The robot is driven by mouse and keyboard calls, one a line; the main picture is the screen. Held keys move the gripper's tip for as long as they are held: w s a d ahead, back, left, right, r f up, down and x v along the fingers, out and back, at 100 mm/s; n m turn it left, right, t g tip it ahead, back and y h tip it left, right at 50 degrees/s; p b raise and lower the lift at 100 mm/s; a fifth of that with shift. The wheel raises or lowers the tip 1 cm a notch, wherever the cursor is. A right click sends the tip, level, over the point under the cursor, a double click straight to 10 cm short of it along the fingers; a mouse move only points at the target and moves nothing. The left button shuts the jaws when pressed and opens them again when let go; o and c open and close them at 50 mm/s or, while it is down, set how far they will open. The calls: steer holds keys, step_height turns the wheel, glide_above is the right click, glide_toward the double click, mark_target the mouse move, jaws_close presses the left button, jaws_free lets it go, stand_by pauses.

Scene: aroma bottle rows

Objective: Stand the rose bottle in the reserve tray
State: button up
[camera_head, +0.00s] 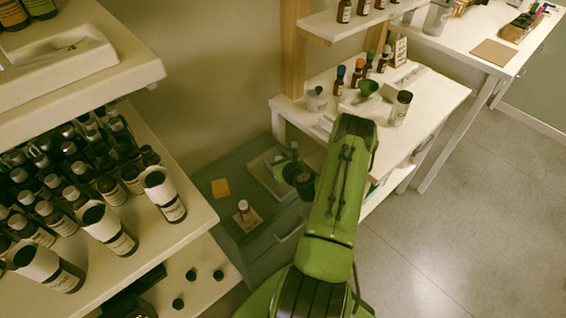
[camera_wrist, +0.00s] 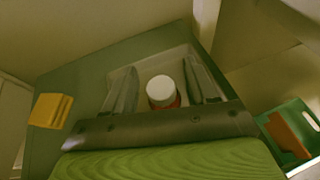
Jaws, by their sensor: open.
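A white-capped bottle with a red body (camera_wrist: 161,92) shows between the two fingers of my gripper (camera_wrist: 163,88) in the wrist view. The fingers are open, one on each side of it, with gaps visible. It appears to stand upright in the pale shallow tray (camera_wrist: 142,70) on the grey-green cabinet. In the head view the tray (camera_head: 257,172) is partly covered by my gripper (camera_head: 292,172), and the bottle there is hard to make out. Another small white-capped reddish bottle (camera_head: 243,207) stands on a tan card on the cabinet. I cannot read either label.
A yellow pad (camera_head: 220,187) lies on the cabinet top (camera_head: 215,170). A white desk (camera_head: 436,98) with bottles and a green funnel (camera_head: 368,88) stands behind. A green crate (camera_wrist: 291,128) is at right in the wrist view.

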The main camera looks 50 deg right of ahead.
steer(key=v, duration=1.1)
